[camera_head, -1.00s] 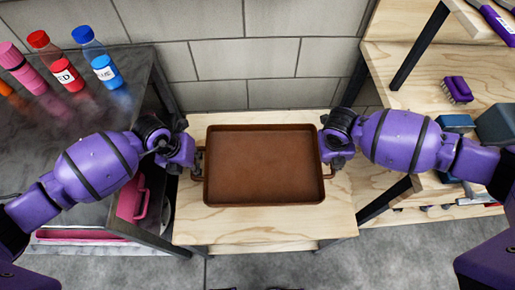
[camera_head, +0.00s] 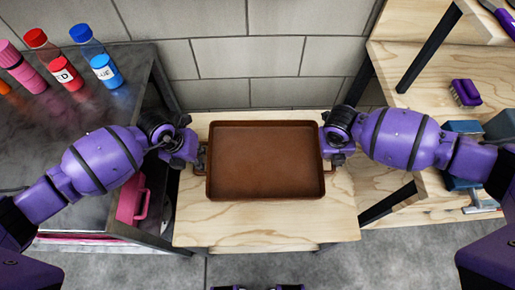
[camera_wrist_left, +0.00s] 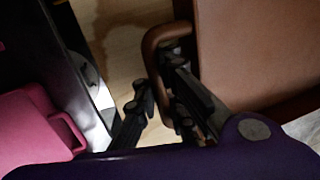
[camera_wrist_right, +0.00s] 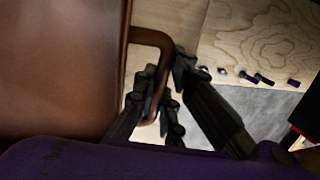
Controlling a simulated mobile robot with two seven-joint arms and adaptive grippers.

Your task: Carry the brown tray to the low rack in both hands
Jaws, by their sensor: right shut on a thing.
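The brown tray (camera_head: 265,165) is empty and level over the pale wooden top of a low stand (camera_head: 265,225). I cannot tell whether it touches the wood. My left gripper (camera_head: 197,158) is at the tray's left handle. In the left wrist view its fingers (camera_wrist_left: 155,85) straddle the handle (camera_wrist_left: 150,48), but how tightly is unclear. My right gripper (camera_head: 328,155) is shut on the right handle. In the right wrist view its fingers (camera_wrist_right: 163,85) stand on both sides of that handle (camera_wrist_right: 160,42).
A dark bench (camera_head: 55,130) at left bears red, blue and pink bottles and stands close to my left arm. A wooden shelf unit (camera_head: 425,75) with a purple brush (camera_head: 466,92) stands at right. A block wall (camera_head: 240,65) is behind. Grey floor (camera_head: 300,267) shows in front.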

